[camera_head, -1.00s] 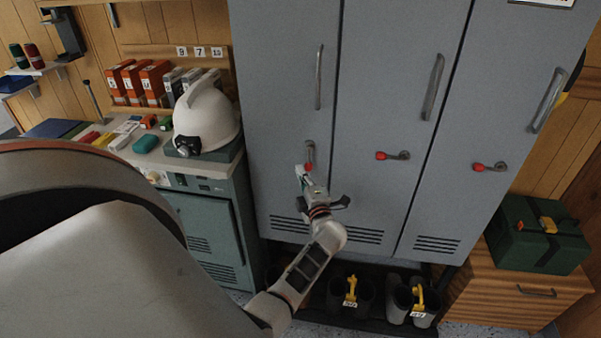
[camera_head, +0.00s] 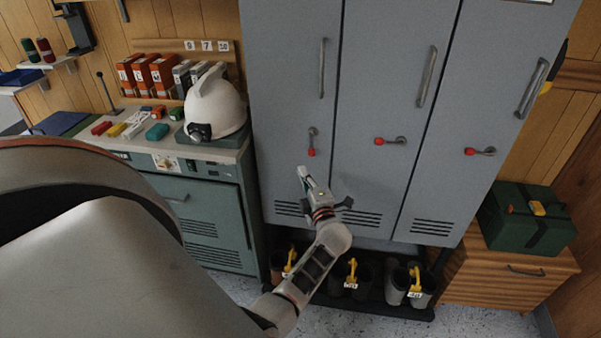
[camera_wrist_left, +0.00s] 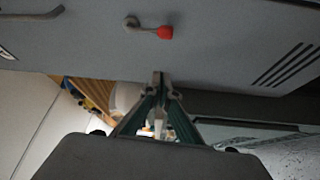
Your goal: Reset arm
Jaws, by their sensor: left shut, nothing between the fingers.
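My left gripper (camera_head: 304,176) is in front of the left door of the grey locker (camera_head: 290,60), below that door's red-tipped handle (camera_head: 311,143). It is apart from the handle. The gripper is shut and empty; its closed fingers show in the left wrist view (camera_wrist_left: 158,82), with the red-tipped handle (camera_wrist_left: 163,32) beyond them. The left handle hangs down, while the middle handle (camera_head: 390,141) and the right handle (camera_head: 480,151) lie sideways. All three locker doors look closed. My right gripper is not in view.
A green cabinet (camera_head: 205,215) with a white helmet (camera_head: 215,105) on top stands at left. A green case (camera_head: 527,222) sits on a wooden chest (camera_head: 500,283) at right. Boots (camera_head: 397,280) stand on a low rack under the locker.

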